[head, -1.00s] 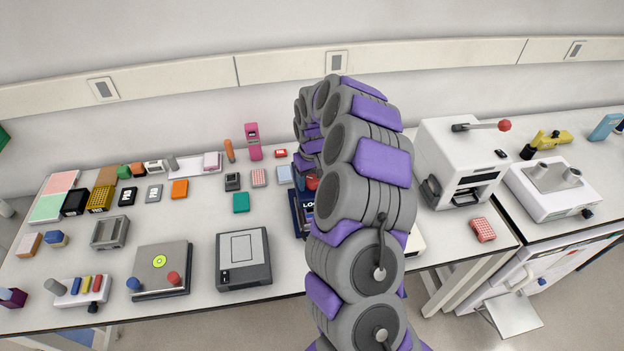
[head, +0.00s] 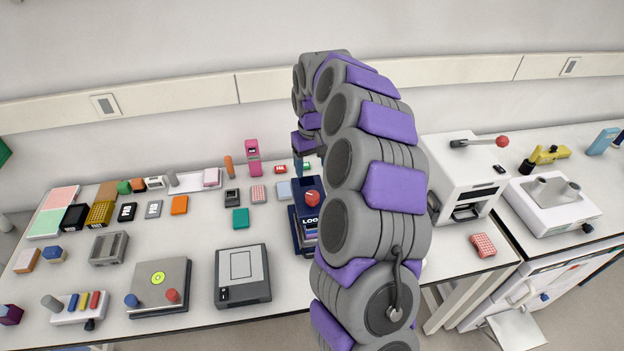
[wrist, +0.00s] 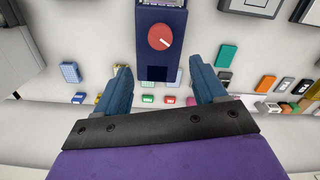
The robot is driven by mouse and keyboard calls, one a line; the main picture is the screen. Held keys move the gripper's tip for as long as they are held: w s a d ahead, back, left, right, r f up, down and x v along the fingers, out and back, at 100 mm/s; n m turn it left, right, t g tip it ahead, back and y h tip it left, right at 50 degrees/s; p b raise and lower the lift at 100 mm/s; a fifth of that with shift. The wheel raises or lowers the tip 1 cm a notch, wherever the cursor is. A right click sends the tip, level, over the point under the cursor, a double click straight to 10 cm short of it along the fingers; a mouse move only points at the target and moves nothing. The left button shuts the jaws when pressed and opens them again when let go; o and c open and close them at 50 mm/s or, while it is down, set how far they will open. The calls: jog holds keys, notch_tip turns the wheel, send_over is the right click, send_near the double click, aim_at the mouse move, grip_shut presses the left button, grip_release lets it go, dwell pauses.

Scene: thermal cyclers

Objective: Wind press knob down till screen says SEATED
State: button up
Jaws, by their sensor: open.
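The dark blue press (head: 302,226) stands near the middle of the bench, its right side partly hidden by my arm. Its round red knob (head: 312,198) is on top. In the wrist view the knob (wrist: 161,37) has a white pointer mark and lies beyond my fingertips, roughly centred between them. My gripper (wrist: 160,72) is open, with two blue fingers apart and nothing between them. In the head view my gripper (head: 303,168) is above and behind the press. A small dark panel (wrist: 158,73) shows on the press; I cannot read any words on it.
A grey-framed device (head: 242,275) stands left of the press. A pink device (head: 252,157) and several small blocks lie behind and left. A white machine with a red-tipped lever (head: 466,178) stands to the right. The air around the knob looks clear.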

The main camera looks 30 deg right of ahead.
jog(key=shift+r, duration=2.15)
jog(key=s+a+n+b, duration=0.2)
jog(key=s+a+b, duration=0.3)
jog(key=s+a, duration=1.05)
jog(key=s+f+m+g+b, duration=0.1)
jog(key=s+f, duration=0.3)
jog(key=s, duration=0.8)
jog(key=s+a+f+b, duration=0.1)
jog(key=s+f+b, duration=0.2)
jog(key=s, duration=0.9)
jog(key=shift+s+f+m+g, duration=0.15)
jog(key=shift+f+m+g, duration=0.25)
jog(key=shift+f, duration=0.1)
